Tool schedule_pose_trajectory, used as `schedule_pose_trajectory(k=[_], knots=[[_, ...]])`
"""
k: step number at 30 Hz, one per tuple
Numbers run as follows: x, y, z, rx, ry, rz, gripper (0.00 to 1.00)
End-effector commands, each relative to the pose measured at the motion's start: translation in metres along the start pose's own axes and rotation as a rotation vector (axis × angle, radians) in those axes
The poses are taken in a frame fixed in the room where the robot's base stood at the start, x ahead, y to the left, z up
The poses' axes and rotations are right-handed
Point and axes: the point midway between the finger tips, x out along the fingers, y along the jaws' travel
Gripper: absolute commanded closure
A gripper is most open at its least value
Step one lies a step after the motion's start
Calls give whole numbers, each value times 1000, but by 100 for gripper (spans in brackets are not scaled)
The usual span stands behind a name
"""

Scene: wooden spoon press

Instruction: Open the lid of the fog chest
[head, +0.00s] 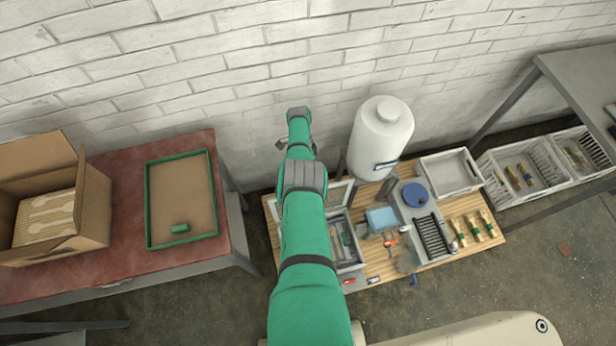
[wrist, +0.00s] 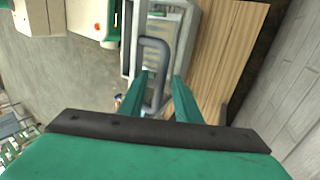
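The fog chest (head: 351,266) is a pale grey box on the wooden bench, partly hidden by my green arm in the head view. In the wrist view the chest's pale frame (wrist: 194,52) carries a dark grey U-shaped handle (wrist: 154,43). My gripper (wrist: 161,76) has its two green fingers apart, with part of the handle between or just beyond the fingertips. I cannot tell whether they touch it. The fingers are hidden in the head view.
A white tank (head: 381,140) stands behind the chest. A red table (head: 120,255) with a cardboard box (head: 95,205) stands left.

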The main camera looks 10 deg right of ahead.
Motion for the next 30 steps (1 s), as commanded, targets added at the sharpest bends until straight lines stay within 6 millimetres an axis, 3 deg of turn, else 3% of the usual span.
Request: schedule_pose_trajectory(k=[8,18,24,30], knots=[[-28,0,-1,1,0,-3,70],[-90,-2,0,-1,0,-3,70],[-106,-1,0,0,0,-1,70],[-108,-1,0,0,0,-1,70]])
